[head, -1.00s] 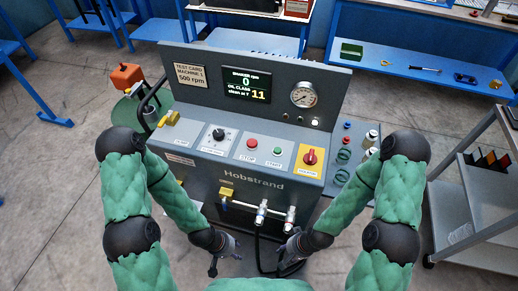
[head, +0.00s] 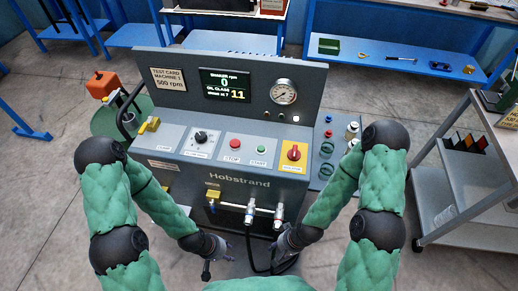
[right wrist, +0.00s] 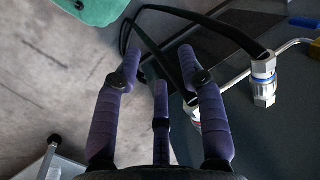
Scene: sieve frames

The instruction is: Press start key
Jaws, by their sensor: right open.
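The start key is a small green button (head: 261,148) above a START label on the sloped panel of the grey Hobstrand machine (head: 240,181). A red stop button (head: 236,142) is just left of it. The display (head: 225,85) reads 0 rpm and 11. My left gripper (head: 215,266) hangs low in front of the machine, its fingers apart and empty. My right gripper (head: 277,260) is also low, below the front taps and well away from the key. In the right wrist view its fingers (right wrist: 160,72) are spread with nothing between them.
A black knob (head: 200,136) and a red rotary switch on a yellow plate (head: 293,152) flank the buttons. Taps (head: 250,212) and a black hose (head: 249,245) are near my right gripper. A grey cart (head: 455,185) stands at right. An orange-topped item (head: 101,84) is at left.

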